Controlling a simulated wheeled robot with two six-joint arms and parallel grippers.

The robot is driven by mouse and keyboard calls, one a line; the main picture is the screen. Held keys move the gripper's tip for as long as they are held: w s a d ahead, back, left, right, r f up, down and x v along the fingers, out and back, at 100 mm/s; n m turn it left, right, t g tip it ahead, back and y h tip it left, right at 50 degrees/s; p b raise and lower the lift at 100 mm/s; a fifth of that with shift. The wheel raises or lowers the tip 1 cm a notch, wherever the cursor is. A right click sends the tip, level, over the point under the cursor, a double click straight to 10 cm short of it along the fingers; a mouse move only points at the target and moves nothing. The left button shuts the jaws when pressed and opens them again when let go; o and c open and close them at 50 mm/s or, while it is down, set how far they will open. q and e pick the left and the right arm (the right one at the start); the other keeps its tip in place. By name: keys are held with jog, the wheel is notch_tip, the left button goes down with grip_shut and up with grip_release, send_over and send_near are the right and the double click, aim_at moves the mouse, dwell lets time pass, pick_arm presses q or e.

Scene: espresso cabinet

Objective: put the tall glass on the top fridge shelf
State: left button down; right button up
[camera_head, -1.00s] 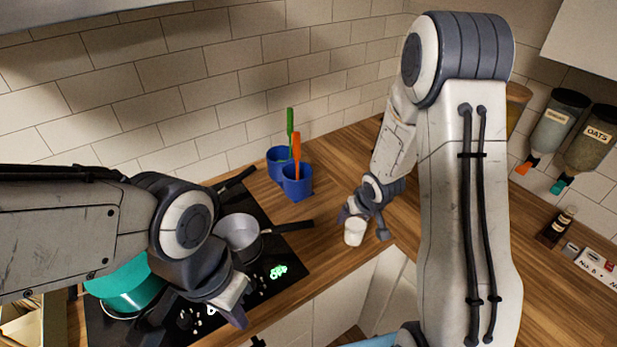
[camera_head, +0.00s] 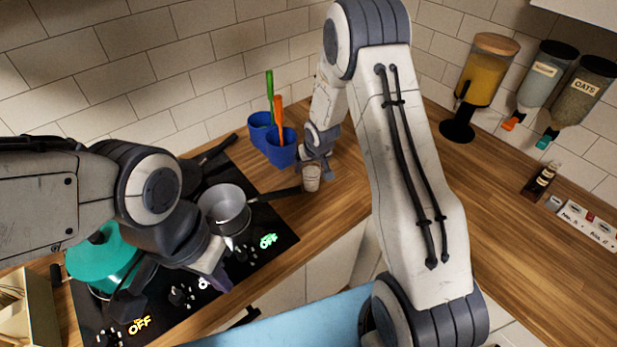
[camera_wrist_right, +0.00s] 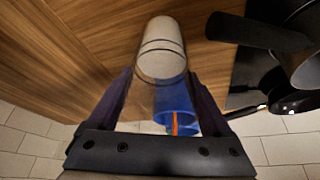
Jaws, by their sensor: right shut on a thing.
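The tall glass (camera_head: 312,178) looks pale and clear, with dark rings around it. It is at the back of the counter, right of the pan handle. My right gripper (camera_head: 314,165) is shut on it. In the right wrist view the glass (camera_wrist_right: 162,50) sits between the two fingers (camera_wrist_right: 160,95). Whether its base touches the wood is unclear. My left gripper (camera_head: 212,268) hangs over the front of the stove, apart from the glass; its finger gap is not clear. No fridge shelf shows in these views.
Blue cups (camera_head: 281,150) with green and orange utensils stand just behind the glass. A grey saucepan (camera_head: 224,208) and a teal pot (camera_head: 103,258) are on the black stove (camera_head: 285,235). Dispensers (camera_head: 482,72) line the right wall. The right-hand counter (camera_head: 520,255) has free room.

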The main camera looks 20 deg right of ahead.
notch_tip(320, 180, down, 2)
jog(key=shift+f+b, duration=0.25)
jog(key=shift+b, duration=0.7)
jog(key=shift+a+f, duration=0.1)
jog(key=shift+f, duration=0.55)
jog(key=shift+f, duration=0.1)
jog(key=shift+f, duration=0.15)
jog(key=o, duration=1.4)
jog(key=shift+o, duration=0.2)
